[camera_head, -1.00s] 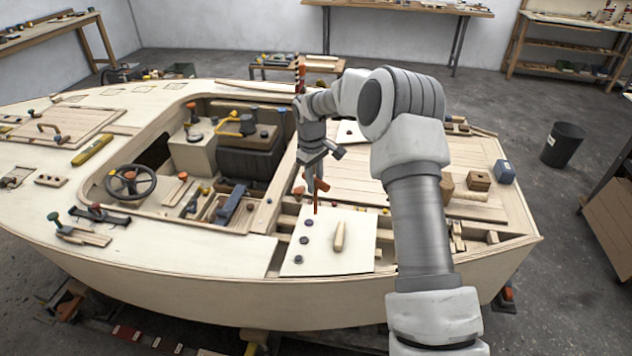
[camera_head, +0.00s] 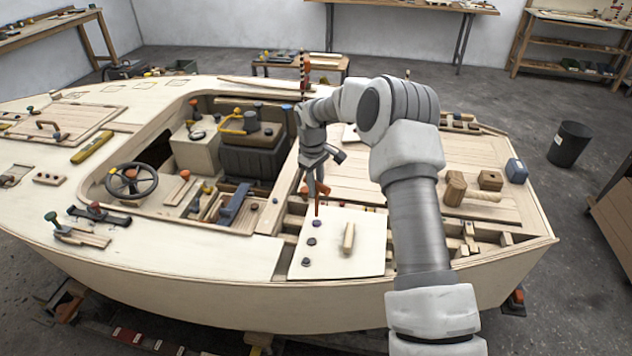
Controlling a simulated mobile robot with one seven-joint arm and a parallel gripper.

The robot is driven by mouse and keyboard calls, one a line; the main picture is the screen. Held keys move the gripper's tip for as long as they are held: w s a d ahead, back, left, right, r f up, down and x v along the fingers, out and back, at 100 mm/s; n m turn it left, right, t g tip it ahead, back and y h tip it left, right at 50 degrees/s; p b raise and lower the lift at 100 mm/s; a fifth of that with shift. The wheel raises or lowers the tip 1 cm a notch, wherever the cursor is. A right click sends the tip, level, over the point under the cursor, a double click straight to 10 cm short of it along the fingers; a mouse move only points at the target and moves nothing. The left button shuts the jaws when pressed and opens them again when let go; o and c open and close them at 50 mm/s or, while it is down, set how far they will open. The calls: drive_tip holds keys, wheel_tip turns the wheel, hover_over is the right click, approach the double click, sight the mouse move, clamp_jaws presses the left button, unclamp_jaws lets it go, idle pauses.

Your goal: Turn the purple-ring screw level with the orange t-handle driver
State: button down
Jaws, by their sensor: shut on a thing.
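My gripper (camera_head: 314,178) is shut on the orange t-handle driver (camera_head: 317,207) and holds it upright, shaft down. Parts of its orange handle show on both sides of the jaws. The shaft tip is at or just above the farthest of the dark screws (camera_head: 317,223) on the pale panel (camera_head: 355,263). I cannot tell whether it touches. A middle screw (camera_head: 311,241) and a near screw (camera_head: 306,262) line up toward the front edge. The ring colours are too small to tell, so I cannot pick out the purple one.
A light wooden handle (camera_head: 348,238) stands on the panel right of the screws. Open framed slots border the panel. The cockpit with a steering wheel (camera_head: 131,180) lies to the left.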

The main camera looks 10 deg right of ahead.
drive_tip(key=shift+f+b, duration=0.3)
drive_tip(key=shift+f, duration=0.6)
